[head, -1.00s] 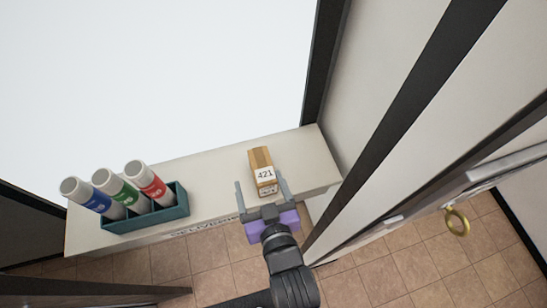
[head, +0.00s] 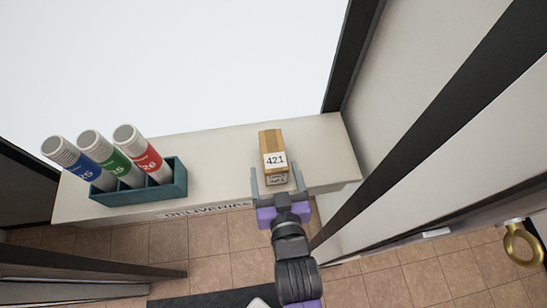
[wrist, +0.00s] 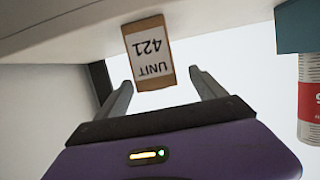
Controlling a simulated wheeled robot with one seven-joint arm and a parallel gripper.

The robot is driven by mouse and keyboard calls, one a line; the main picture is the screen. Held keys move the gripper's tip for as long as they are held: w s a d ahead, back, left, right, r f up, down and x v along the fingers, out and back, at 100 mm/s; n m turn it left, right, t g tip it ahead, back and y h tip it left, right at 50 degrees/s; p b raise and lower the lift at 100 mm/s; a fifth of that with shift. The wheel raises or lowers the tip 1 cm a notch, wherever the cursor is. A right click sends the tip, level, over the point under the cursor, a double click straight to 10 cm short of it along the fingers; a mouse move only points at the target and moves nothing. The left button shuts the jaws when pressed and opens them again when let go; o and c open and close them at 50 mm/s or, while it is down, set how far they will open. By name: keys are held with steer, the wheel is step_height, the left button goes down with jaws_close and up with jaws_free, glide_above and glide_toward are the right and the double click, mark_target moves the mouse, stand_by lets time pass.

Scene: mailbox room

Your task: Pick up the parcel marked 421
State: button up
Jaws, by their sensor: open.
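The parcel marked 421 (head: 272,142) is a small brown box with a white label. It stands on the pale delivery shelf (head: 220,148), near the right end. In the wrist view the parcel (wrist: 146,75) shows its label upside down, reading UNIT 421, beyond and between the fingers. My gripper (head: 277,180) is open, with one finger to each side of the parcel's near end in the head view. I cannot tell how far the fingers reach along it. The wrist view also shows my gripper (wrist: 165,90) with nothing held, the parcel apart from both fingers.
A teal holder (head: 110,194) with blue, green and red labelled tubes stands at the shelf's left part. A pale wall with dark frames rises close on the right. A brass ring (head: 522,243) is at far right. The shelf between holder and parcel is clear.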

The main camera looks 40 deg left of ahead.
mark_target(273, 153)
steer(key=shift+w+p+x, duration=0.2)
steer(key=shift+p+x, duration=0.4)
steer(key=shift+x, duration=2.8)
steer(key=shift+d, duration=0.15)
jaws_close()
steer(key=shift+r, duration=0.15)
